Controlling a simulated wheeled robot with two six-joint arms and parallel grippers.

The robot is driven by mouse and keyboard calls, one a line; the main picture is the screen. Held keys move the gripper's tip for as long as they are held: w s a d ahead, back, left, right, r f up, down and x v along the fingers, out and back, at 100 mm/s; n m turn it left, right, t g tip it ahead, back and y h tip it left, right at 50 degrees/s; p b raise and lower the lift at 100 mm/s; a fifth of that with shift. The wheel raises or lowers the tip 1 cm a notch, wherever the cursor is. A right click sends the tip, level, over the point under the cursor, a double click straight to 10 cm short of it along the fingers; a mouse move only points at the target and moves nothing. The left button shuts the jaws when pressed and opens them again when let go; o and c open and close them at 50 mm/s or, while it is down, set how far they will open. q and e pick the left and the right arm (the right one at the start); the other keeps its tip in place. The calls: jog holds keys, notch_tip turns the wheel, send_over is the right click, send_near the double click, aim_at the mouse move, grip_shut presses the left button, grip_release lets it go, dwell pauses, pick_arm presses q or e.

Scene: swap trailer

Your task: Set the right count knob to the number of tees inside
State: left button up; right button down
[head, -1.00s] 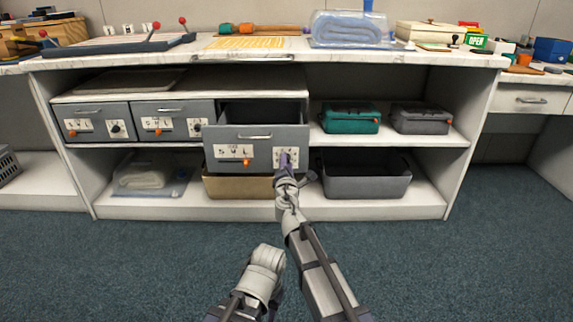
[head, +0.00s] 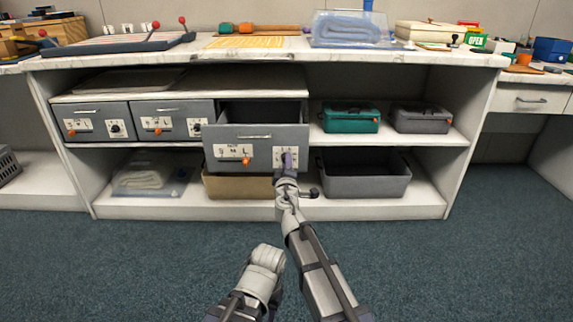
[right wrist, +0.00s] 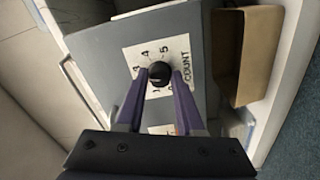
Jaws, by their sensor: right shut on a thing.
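The knob's pointer mark cannot be made out. The drawer's inside looks dark, and no tees can be made out. My left gripper is not in view.
Two shut grey drawers (head: 90,121) are to the left. A tan bin (head: 237,187) sits below the open drawer, and a grey open bin (head: 366,175) stands lower right. A green case (head: 350,118) and a grey case (head: 420,118) lie on the right shelf.

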jog(key=shift+m, duration=0.5)
jog(key=c, duration=0.6)
grip_release()
jog(key=shift+o, duration=0.2)
jog(key=shift+s, duration=0.1)
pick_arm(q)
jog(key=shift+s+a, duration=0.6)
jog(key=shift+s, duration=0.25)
pick_arm(e)
jog(key=s, duration=0.7)
jog(key=shift+s, duration=0.3)
